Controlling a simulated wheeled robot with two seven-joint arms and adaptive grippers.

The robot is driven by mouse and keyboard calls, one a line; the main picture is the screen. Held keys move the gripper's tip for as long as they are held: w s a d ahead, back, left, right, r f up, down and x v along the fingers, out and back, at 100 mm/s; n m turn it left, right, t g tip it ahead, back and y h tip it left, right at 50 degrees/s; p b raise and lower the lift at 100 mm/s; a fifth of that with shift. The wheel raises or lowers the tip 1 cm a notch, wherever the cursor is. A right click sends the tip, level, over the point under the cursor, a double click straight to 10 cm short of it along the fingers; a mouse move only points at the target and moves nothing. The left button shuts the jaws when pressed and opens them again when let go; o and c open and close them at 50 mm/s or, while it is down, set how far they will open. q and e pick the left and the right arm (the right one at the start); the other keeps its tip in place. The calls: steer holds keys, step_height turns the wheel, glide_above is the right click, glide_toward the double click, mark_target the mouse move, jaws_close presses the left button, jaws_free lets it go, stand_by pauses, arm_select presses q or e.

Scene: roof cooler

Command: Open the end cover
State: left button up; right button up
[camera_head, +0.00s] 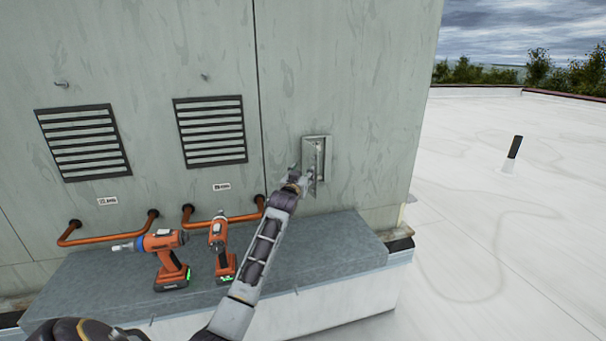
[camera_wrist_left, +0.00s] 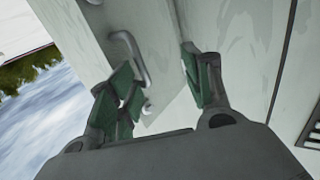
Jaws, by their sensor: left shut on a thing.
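The end cover (camera_head: 365,75) is the grey-green panel right of the dark vertical seam and looks closed against the housing. A metal handle with a rectangular plate (camera_head: 326,143) sits on its lower left part. My left gripper (camera_head: 308,178) is at this handle, its arm reaching up from below. In the left wrist view, a grey bar handle (camera_wrist_left: 131,56) stands by the green-padded fingers of the gripper (camera_wrist_left: 158,78). My right gripper is not in view.
Two orange power drills (camera_head: 167,262) (camera_head: 222,248) stand on the grey ledge (camera_head: 340,245), left of my arm. Orange pipes (camera_head: 110,231) and louvred vents (camera_head: 83,143) are on the housing wall. The white roof (camera_head: 510,220) to the right is open, with a short dark pipe (camera_head: 515,147).

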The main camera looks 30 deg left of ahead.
arm_select(q)
steer(key=shift+s+a+r, duration=0.1)
steer(key=shift+a+r, duration=0.4)
steer(key=shift+r, duration=0.1)
steer(key=shift+c, duration=0.2)
steer(key=shift+s, duration=0.1)
steer(key=shift+s+d, duration=0.1)
steer(key=shift+s, duration=0.05)
steer(key=d+f+v, duration=0.1)
steer(key=v, duration=1)
steer(key=shift+s+d+f, duration=0.1)
stand_by(0.3)
